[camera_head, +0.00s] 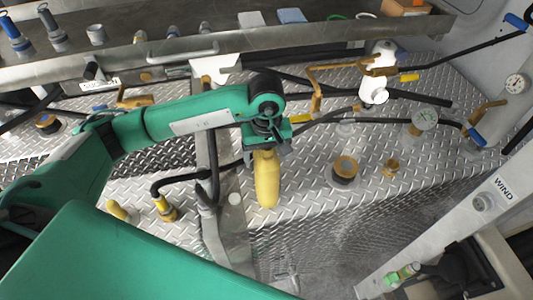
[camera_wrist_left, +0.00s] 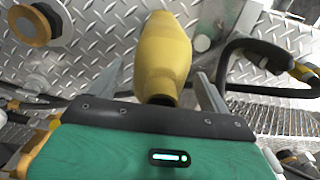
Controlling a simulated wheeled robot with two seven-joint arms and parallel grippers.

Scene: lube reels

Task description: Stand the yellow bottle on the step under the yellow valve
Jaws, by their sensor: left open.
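The yellow bottle (camera_head: 266,180) is directly below my left gripper (camera_head: 266,146) in the head view, over the diamond-plate step (camera_head: 310,165). In the left wrist view the bottle (camera_wrist_left: 163,55) lies between the two fingers of the left gripper (camera_wrist_left: 160,88), narrow end toward the palm. The fingers are apart, with gaps showing on both sides of the bottle. I cannot tell whether its base rests on the plate. A valve with a yellow tip (camera_head: 409,77) shows at the upper right; I cannot tell if it is the task's yellow valve. My right gripper is out of view.
A hose with a yellow fitting (camera_head: 165,207) and a yellow stub (camera_head: 117,210) are to the left. A metal shelf (camera_head: 230,45) runs along the back. Some plate right of the bottle is bare.

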